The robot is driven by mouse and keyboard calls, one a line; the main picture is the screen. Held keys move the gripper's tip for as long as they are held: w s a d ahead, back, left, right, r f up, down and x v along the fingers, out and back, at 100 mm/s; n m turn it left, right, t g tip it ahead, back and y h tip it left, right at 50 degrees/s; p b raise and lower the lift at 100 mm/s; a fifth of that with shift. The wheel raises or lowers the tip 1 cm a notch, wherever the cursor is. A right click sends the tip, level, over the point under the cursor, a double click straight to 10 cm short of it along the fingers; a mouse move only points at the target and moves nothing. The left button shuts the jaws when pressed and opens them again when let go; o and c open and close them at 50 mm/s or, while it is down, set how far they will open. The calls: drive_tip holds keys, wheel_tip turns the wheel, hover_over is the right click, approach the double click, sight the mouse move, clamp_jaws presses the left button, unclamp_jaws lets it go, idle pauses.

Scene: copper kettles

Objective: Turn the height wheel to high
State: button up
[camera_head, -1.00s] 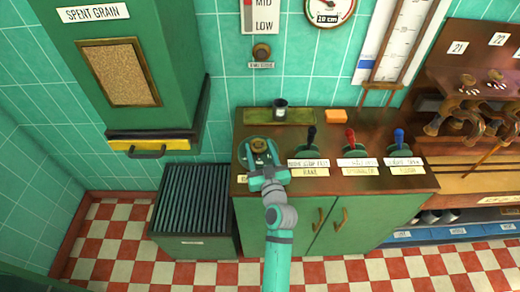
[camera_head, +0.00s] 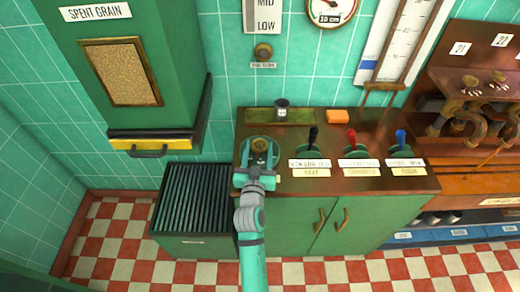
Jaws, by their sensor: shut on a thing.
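The height wheel (camera_head: 260,144) is a round fitting with a brass hub on the left end of the wooden counter top. My teal gripper (camera_head: 259,156) is over it, its fingers on either side of the hub and shut on it. The gripper and wrist hide part of the wheel and the label in front of it. A wall panel (camera_head: 264,17) shows MID and LOW; its upper part is cut off by the picture edge. A round gauge (camera_head: 331,8) beside it reads what looks like 30 cm.
Three levers with black (camera_head: 313,134), red (camera_head: 351,137) and blue (camera_head: 400,137) knobs stand right of the wheel. A slatted bin (camera_head: 190,206) stands left of the green cabinet (camera_head: 330,222).

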drive_tip(key=shift+a+f+m+g+h, duration=0.15)
drive_tip(key=shift+m+g+h, duration=0.1)
drive_tip(key=shift+m+h, duration=0.65)
drive_tip(key=shift+a+r+m+g+h, duration=0.2)
drive_tip(key=shift+m+h, duration=0.3)
drive_tip(key=shift+h, duration=0.8)
drive_tip(key=o, duration=1)
drive_tip(key=shift+w+d, duration=0.1)
drive_tip(key=shift+w, duration=0.05)
drive_tip(key=shift+o, duration=0.2)
drive_tip(key=v, duration=1)
drive_tip(key=shift+s, duration=0.4)
